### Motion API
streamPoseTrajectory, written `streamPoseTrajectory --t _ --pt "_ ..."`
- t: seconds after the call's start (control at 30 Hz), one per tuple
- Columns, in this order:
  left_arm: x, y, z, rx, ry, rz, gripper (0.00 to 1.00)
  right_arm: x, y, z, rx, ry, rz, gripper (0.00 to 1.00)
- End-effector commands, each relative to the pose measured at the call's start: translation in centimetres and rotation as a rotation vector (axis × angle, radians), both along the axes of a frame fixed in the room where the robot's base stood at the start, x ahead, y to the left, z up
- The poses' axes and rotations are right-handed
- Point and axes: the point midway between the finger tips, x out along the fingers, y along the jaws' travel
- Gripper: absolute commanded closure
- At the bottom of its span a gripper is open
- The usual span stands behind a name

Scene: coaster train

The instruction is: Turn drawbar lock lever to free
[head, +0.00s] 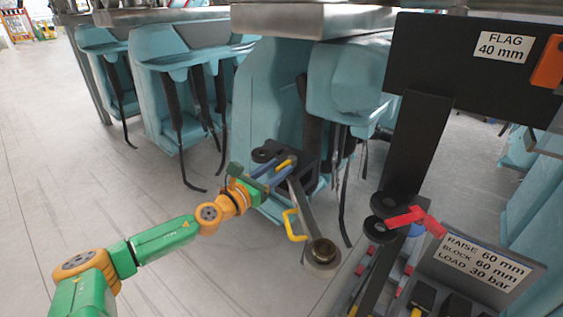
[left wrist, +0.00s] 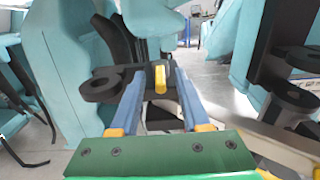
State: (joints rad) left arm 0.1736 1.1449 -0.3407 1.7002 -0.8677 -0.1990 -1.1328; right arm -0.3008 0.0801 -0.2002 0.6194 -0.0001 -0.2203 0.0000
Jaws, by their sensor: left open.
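A short yellow lever (head: 284,164), which I take as the drawbar lock lever, stands at the black bracket (head: 262,154) near the drawbar's far end. In the left wrist view the lever (left wrist: 160,79) stands upright between my two blue fingers. My left gripper (head: 277,175) is open around it; it also shows in the left wrist view (left wrist: 157,90). I cannot tell whether a finger touches the lever. The grey drawbar (head: 303,212) slopes towards me and ends in a round eye (head: 323,252). My right gripper is not in view.
A yellow handle (head: 291,226) sticks out from the drawbar's left side. A black post (head: 418,150) with a red lever (head: 415,218) and a sign (head: 486,264) stand at the right. Teal coaster cars (head: 265,85) fill the back. The floor at the left is clear.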

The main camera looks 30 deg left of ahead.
Motion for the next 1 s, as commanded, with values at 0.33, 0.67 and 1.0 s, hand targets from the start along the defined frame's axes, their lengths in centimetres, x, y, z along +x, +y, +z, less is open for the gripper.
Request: streamPoseTrajectory --t 0.33,0.67,1.0 --pt "1.8 -0.2 0.0 -0.001 0.001 -0.002 0.54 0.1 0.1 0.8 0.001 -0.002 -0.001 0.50" --pt "1.8 -0.2 -0.1 -0.001 0.001 -0.001 0.97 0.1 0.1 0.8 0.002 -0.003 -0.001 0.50" --pt "1.8 -0.3 0.2 -0.002 0.001 0.012 1.00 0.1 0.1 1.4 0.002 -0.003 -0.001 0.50"
